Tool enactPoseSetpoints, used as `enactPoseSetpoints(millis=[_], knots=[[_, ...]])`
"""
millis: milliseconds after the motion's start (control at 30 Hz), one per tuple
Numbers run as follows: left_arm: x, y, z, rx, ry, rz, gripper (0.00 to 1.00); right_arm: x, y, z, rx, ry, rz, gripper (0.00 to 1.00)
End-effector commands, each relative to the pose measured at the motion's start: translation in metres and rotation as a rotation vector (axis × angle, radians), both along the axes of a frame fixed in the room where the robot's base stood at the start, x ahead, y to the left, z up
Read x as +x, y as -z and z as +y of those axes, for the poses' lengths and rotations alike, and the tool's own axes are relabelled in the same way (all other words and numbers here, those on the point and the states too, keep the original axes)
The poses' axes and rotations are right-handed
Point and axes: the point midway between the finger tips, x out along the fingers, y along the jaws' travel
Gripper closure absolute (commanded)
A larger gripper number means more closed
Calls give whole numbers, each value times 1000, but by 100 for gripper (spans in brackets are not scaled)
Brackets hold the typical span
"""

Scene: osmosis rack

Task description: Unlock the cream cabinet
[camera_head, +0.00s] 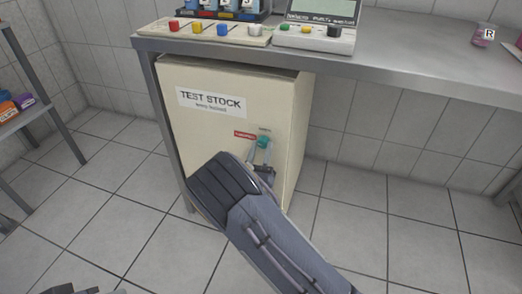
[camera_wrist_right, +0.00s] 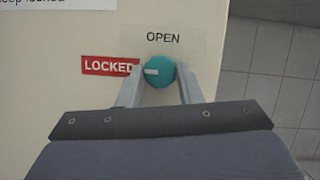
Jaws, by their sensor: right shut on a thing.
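The cream cabinet (camera_head: 222,128) stands under a metal bench, its door shut and labelled "TEST STOCK". A round teal knob (camera_head: 263,142) is on the right side of the door; it also shows in the right wrist view (camera_wrist_right: 161,71). The knob's white mark points left, toward a red "LOCKED" label (camera_wrist_right: 110,66). An "OPEN" label (camera_wrist_right: 163,38) is above the knob. My right gripper (camera_wrist_right: 160,78) has a finger on each side of the knob and is shut on it. My left gripper is not clearly in view; only a dark part of mine shows at the bottom left.
The metal bench (camera_head: 420,42) runs above the cabinet, carrying a panel of coloured buttons (camera_head: 215,32) and a device with a screen (camera_head: 318,30). A shelf (camera_head: 25,115) with coloured items is at the left. The tiled floor right of the cabinet is clear.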

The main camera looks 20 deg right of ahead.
Motion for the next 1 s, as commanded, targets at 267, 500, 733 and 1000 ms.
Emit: enactPoseSetpoints(millis=[267, 500, 733, 1000], knots=[[0, 3, 0, 0, 0, 0, 64, 1, 1, 2, 133, -2, -91, 91], [0, 6, 0, 0, 0, 0, 64, 2, 1, 3, 316, -1, -214, 91], [0, 10, 0, 0, 0, 0, 64, 3, 1, 5, 499, -1, -336, 91], [0, 15, 0, 0, 0, 0, 64, 4, -1, 7, 712, -2, -480, 91]])
